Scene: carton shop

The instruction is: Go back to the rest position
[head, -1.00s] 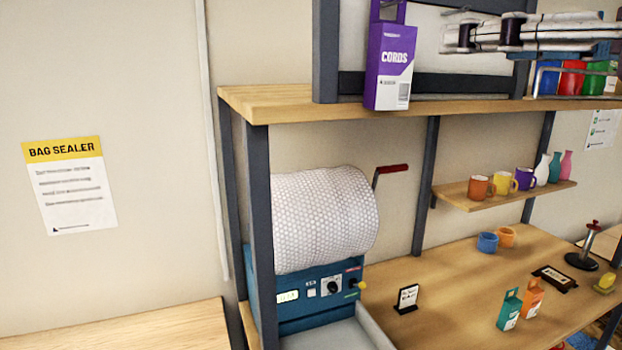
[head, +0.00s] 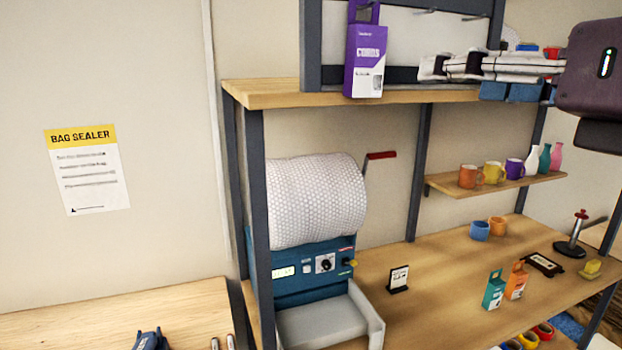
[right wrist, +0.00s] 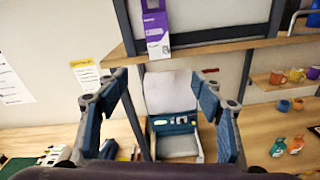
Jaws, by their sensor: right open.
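My right gripper (head: 432,67) reaches in from the upper right of the head view, its fingers pointing left in front of the upper shelf. In the right wrist view, its two blue-padded fingers (right wrist: 163,82) are spread wide with nothing between them. A purple and white box (head: 367,60) marked CORDS is upright at the upper shelf's front edge, left of the fingers and apart from them. It also shows in the right wrist view (right wrist: 155,30), beyond the fingers. My left gripper is not in view.
The wooden upper shelf (head: 275,95) stands on dark posts. Below are a blue bag sealer (head: 318,292) with a bubble-wrap roll (head: 315,202), a small shelf with mugs (head: 493,172) and bottles, and a bench with two small cartons (head: 494,290).

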